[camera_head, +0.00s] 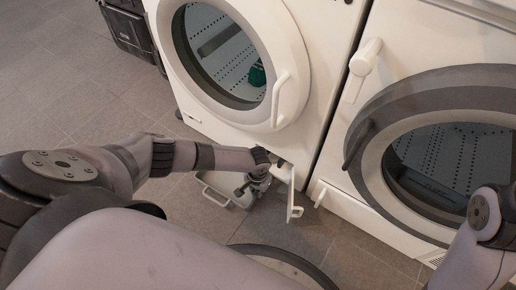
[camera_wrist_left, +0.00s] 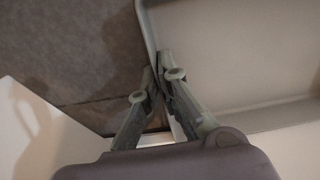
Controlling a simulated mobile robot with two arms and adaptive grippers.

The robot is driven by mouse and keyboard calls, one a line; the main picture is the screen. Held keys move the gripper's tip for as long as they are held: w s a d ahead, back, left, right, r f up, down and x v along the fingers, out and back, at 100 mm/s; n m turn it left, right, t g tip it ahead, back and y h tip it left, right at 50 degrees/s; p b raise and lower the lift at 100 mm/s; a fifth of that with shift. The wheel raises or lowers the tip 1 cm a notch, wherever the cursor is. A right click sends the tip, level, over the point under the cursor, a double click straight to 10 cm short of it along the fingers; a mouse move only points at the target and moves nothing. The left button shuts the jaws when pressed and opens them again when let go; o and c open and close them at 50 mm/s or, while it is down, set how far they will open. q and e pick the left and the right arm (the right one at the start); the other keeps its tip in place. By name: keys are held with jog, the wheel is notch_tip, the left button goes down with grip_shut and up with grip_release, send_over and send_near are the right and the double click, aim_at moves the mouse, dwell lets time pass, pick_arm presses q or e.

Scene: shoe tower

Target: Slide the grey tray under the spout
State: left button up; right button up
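The grey tray (camera_head: 222,184) lies on the floor in front of the left washing machine, its wire handle toward me. In the left wrist view the tray (camera_wrist_left: 235,55) fills the upper right. My left gripper (camera_head: 256,187) is at the tray's right side. In the wrist view its fingers (camera_wrist_left: 158,75) are close together with the tray's side wall between them. The spout (camera_head: 283,171) appears as a small white piece at the low opening beside an open white flap (camera_head: 294,198), just right of my gripper. My right gripper is out of view.
The left washing machine (camera_head: 290,55) has its round door shut. A second machine (camera_head: 400,45) with a grey-rimmed door stands at the right. The open flap sticks out close to my left gripper. Tiled floor (camera_head: 95,95) is free at the left.

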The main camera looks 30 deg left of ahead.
pick_arm(q)
jog(key=o, duration=0.5)
jog(key=shift+r, duration=0.1)
jog(key=shift+r, duration=0.25)
notch_tip(320, 180, up, 11)
jog(key=shift+r, duration=0.2)
dwell(0.6)
